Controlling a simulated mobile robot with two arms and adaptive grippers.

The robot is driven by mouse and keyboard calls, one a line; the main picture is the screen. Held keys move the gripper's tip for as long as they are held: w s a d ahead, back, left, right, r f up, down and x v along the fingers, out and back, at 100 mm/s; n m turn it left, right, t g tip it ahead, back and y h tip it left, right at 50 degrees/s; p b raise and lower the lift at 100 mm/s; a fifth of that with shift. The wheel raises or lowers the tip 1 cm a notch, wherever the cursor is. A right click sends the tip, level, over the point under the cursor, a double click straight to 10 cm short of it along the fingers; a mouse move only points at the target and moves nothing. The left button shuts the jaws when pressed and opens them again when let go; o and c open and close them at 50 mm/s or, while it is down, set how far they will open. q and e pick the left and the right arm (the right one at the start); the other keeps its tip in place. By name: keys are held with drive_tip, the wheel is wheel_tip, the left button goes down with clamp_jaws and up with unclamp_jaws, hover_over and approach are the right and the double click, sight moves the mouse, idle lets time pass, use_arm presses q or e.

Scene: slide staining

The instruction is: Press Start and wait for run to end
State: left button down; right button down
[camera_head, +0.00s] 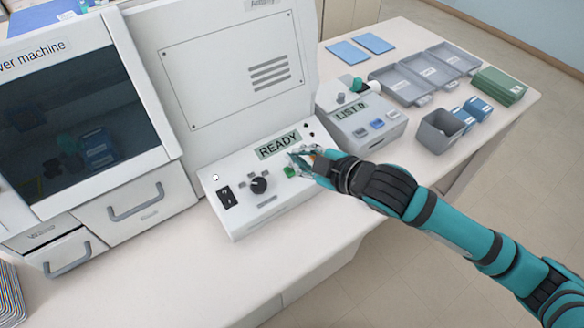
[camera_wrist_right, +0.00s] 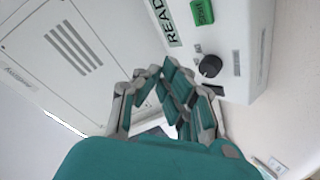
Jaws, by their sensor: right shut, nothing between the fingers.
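The white staining machine's control panel (camera_head: 243,205) faces me in the middle of the head view. Its display (camera_head: 279,145) reads READY. The green Start button (camera_head: 290,172) sits below the display, near my right gripper's fingertips. The Start button (camera_wrist_right: 202,12) also shows at the top of the right wrist view, apart from the fingers in the picture. My right gripper (camera_head: 301,159) is shut and empty, close to the panel's right part. It fills the middle of the wrist view (camera_wrist_right: 165,75). My left gripper is not in view.
A black knob (camera_head: 259,185) and a black rocker switch (camera_head: 227,196) sit left of the button. A smaller device (camera_head: 362,122) with a LIST 0 display stands right of the panel. Grey trays (camera_head: 402,86) and a grey bin (camera_head: 440,134) stand further right.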

drive_tip(key=shift+w+d+r+n+y, duration=0.1)
drive_tip(key=shift+w+r+n+y, duration=0.2)
drive_tip(key=shift+w+r+n, duration=0.35)
drive_tip(key=shift+s+f, duration=0.1)
drive_tip(key=shift+f, duration=0.05)
drive_tip(key=b, duration=0.7)
hover_over(292, 170)
drive_tip(key=s+d, duration=0.1)
drive_tip(key=s, duration=0.2)
drive_tip(key=f, duration=0.6)
drive_tip(key=shift+w+f, duration=0.1)
drive_tip(key=shift+w, duration=0.1)
drive_tip(key=shift+w+a+f+b, duration=0.15)
drive_tip(key=shift+w+f+b, duration=0.1)
drive_tip(key=shift+f, duration=0.25)
drive_tip(key=shift+w+a+f+b, duration=0.15)
drive_tip(key=shift+f+b, duration=0.1)
drive_tip(key=shift+f, duration=0.25)
drive_tip(key=shift+w+a+f, duration=0.1)
drive_tip(key=shift+f, duration=0.3)
